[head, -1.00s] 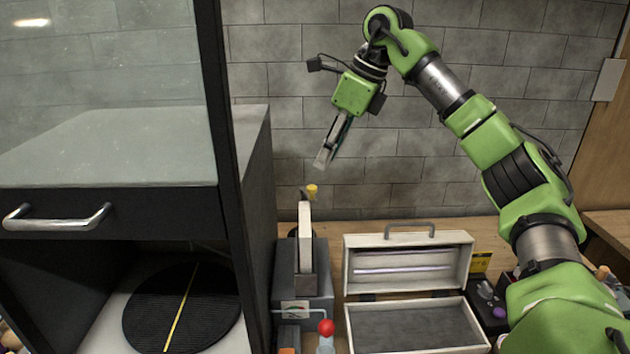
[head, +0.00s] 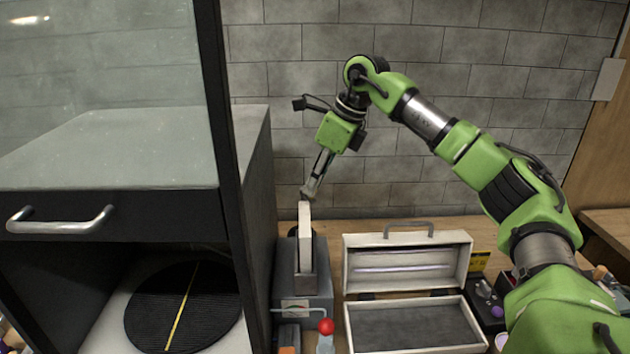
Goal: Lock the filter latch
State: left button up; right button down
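A grey box-shaped unit (head: 318,270) stands on the bench just right of the dark cabinet. A white upright slab (head: 304,236), which looks like the filter, is set in it. My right gripper (head: 309,191) points down right at the top of the slab, its fingertips at or just above the upper end. I cannot tell whether they touch it. The fingers are seen nearly edge-on, so their opening is unclear. A small yellow-topped part, possibly the latch, is now hidden behind the fingertips. My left gripper is not in view.
The cabinet with a glass panel and metal handle (head: 61,226) fills the left. An open white case (head: 407,240) stands right of the unit. A red ball knob (head: 326,326) is in front of the unit. The tiled wall (head: 420,150) is behind.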

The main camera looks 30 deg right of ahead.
jog(key=shift+a+f+m+h, duration=0.1)
jog(key=shift+a+m+h, duration=0.35)
jog(key=shift+m, duration=0.55)
jog(key=shift+w+a+m+t+h+b, duration=0.15)
jog(key=shift+a+m+h, duration=0.15)
jog(key=shift+m, duration=0.35)
jog(key=shift+w+a+m+t+h+b, duration=0.15)
jog(key=shift+a+m, duration=0.1)
jog(key=shift+m, duration=0.4)
jog(key=c, duration=2)
grip_release()
jog(key=shift+o, duration=0.2)
jog(key=v, duration=1.2)
